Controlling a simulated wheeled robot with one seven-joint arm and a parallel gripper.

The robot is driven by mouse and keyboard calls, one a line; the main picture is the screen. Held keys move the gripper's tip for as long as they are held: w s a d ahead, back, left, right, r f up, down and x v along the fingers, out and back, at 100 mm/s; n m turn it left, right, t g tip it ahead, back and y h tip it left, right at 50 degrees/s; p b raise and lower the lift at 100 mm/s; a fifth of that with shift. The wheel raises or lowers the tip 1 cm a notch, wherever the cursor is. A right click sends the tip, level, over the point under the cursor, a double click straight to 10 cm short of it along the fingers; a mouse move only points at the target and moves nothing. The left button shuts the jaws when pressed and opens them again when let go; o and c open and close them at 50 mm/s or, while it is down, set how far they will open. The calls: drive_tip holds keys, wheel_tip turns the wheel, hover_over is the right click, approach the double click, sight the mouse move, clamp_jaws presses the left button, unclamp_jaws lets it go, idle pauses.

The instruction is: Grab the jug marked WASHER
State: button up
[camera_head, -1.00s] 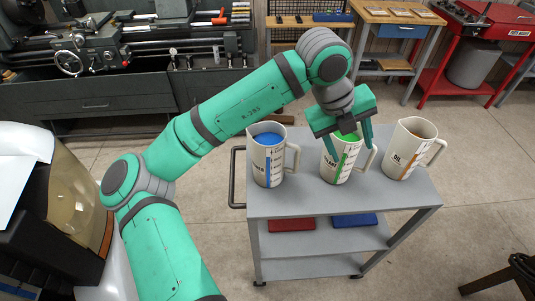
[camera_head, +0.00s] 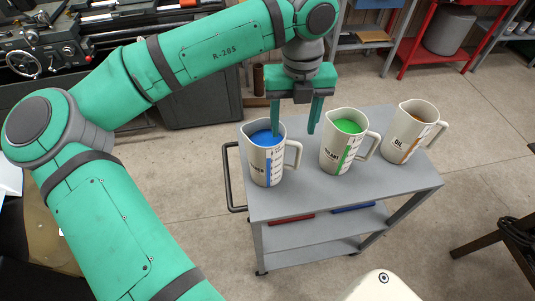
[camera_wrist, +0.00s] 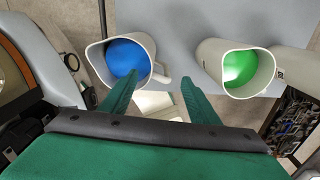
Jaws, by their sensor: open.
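The jug with blue liquid (camera_head: 265,160) stands upright at the left of the grey cart top. Its label is only partly readable; the visible letters fit WASHER. My gripper (camera_head: 293,131) is open and empty, pointing down above this jug's handle side. In the head view its left finger overlaps the jug's rim. In the wrist view the blue jug (camera_wrist: 98,66) is at the upper left, and its handle shows between the open fingertips (camera_wrist: 160,77). Whether the fingers touch the jug cannot be told.
A jug with green liquid (camera_head: 344,150), label ending in "LANT", stands just right of my gripper. A jug marked OIL (camera_head: 407,135) stands further right. The grey cart (camera_head: 320,198) has bare top in front of the jugs and a push handle on its left.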

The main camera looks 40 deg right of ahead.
sight(275, 157)
drive_tip(key=shift+a+f, duration=0.2)
drive_tip(key=shift+f, duration=4)
drive_tip(key=shift+w, duration=0.1)
clamp_jaws()
drive_tip(key=shift+r, duration=0.1)
